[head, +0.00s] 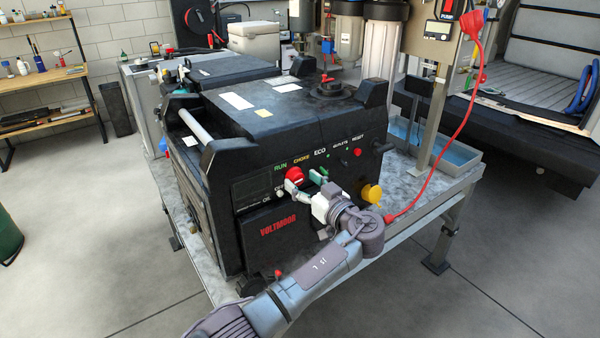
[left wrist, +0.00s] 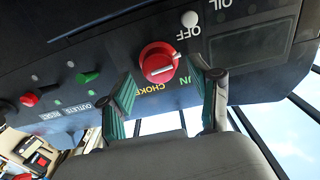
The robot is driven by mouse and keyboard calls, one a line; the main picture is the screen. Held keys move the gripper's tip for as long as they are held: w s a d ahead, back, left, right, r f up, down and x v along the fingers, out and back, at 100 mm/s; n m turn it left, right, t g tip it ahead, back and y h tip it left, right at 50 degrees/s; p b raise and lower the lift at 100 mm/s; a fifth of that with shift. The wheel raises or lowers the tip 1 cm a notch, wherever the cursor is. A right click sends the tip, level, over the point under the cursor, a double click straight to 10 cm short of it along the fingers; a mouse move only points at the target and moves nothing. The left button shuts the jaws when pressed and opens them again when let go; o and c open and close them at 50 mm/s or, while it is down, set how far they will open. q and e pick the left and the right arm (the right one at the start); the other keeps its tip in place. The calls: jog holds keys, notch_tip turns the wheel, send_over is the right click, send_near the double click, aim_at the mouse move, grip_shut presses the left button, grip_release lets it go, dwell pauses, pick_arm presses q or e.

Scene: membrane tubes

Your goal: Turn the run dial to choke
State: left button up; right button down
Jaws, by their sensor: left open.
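The run dial (head: 293,174) is a round red knob on the front panel of the black generator (head: 262,135). RUN and CHOKE labels are above it. In the left wrist view, which shows the panel upside down, the dial (left wrist: 157,62) carries a white line slanting toward its right side. I cannot tell for sure which label it marks. My left gripper (head: 306,182) is at the panel, just in front of the dial. Its green-lined fingers (left wrist: 162,72) are open, one on each side of the dial. Contact is not clear. My right gripper is not in view.
A green switch (left wrist: 87,77) and a red button (left wrist: 29,99) sit along the panel beside the dial; a white OFF button (left wrist: 189,19) is on its other side. A yellow cap (head: 371,194) sticks out low on the front. A red cable (head: 462,118) hangs to the right.

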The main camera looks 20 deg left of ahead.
pick_arm(q)
jog(key=shift+w+a, duration=0.45)
jog(key=shift+a, duration=0.15)
jog(key=shift+w, duration=0.1)
jog(key=shift+c, duration=0.2)
jog(key=c, duration=1.1)
